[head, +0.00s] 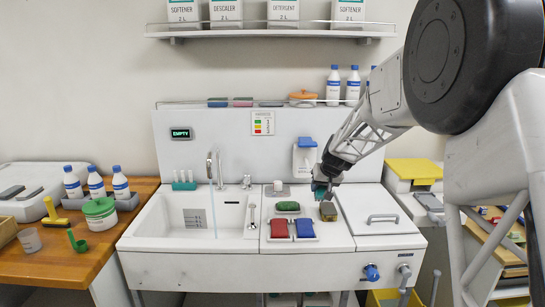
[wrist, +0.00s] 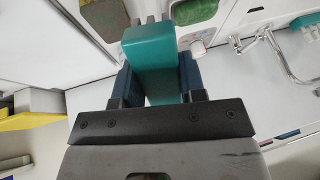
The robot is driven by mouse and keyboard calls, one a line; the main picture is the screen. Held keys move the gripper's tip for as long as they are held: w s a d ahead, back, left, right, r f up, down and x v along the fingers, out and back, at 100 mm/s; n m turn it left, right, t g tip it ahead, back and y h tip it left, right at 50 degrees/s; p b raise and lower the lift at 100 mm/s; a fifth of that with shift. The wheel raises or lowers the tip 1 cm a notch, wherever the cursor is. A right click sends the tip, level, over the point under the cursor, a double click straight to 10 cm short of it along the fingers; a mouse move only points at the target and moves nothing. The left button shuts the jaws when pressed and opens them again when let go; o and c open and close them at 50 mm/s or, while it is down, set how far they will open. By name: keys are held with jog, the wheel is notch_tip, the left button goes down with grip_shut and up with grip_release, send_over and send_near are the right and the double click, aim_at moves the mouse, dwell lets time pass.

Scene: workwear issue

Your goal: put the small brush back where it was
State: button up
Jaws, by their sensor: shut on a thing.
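My gripper (head: 322,190) is over the back of the counter to the right of the sink. In the wrist view its dark blue fingers (wrist: 158,85) are shut on a teal block-like thing (wrist: 150,50), which I take for the small brush. In the head view only a little teal (head: 319,188) shows at the fingertips. Short grey pieces show at its far end in the wrist view; I cannot tell if they are bristles. A brown-olive block (head: 328,212) stands just below the gripper in the head view. Whether the brush touches anything is unclear.
A green pad (head: 287,206) lies in a tray, with red (head: 279,229) and blue (head: 305,229) blocks in front. The sink (head: 190,215) and tap (head: 210,165) are left. A teal rack (head: 184,185) stands behind the sink. A lidded panel (head: 385,218) lies right.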

jog(key=shift+s, duration=0.1)
jog(key=s+d+f+g+h, duration=0.1)
jog(key=s+f, duration=0.3)
jog(key=s, duration=0.6)
jog(key=s+d+f+g+h, duration=0.1)
jog(key=s+d+f+g, duration=0.2)
jog(key=s, duration=0.7)
jog(key=shift+f+m+g+h, duration=0.3)
jog(key=shift+f+g, duration=0.05)
jog(key=shift+g, duration=0.25)
jog(key=shift+d, duration=0.1)
send_over(333, 231)
jog(key=shift+f, duration=0.75)
jog(key=shift+f, duration=1.75)
